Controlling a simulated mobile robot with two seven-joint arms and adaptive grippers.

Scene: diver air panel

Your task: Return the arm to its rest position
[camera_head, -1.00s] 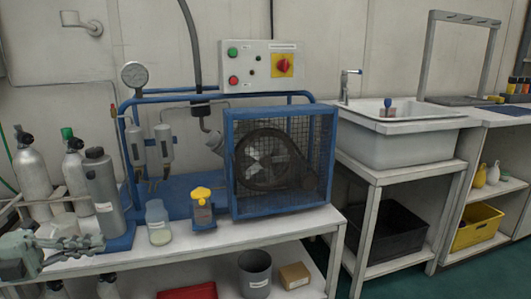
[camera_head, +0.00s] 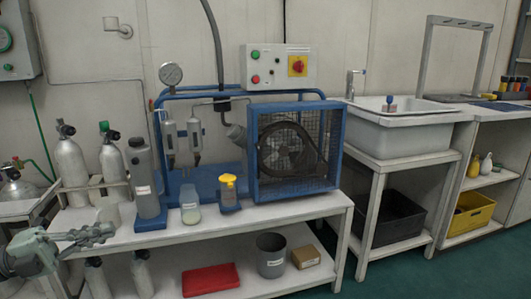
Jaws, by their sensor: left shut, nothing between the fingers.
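My left gripper (camera_head: 98,235) comes in from the lower left edge of the head view. It is shut and empty, in front of the left end of the white bench (camera_head: 290,207). My right gripper is not in view. On the bench stand a blue-framed compressor (camera_head: 295,150) with a mesh guard, a grey bottle (camera_head: 144,180), a clear jar (camera_head: 190,205) and a yellow-capped container (camera_head: 229,192). Two grey cylinders (camera_head: 71,168) with valves stand in a rack behind the gripper.
A control box (camera_head: 278,66) and a gauge (camera_head: 171,74) rise above the compressor. The lower shelf holds a grey bin (camera_head: 271,255), a red item (camera_head: 210,278) and a cardboard box (camera_head: 306,257). A sink (camera_head: 400,132) stands to the right. The bench's front right is clear.

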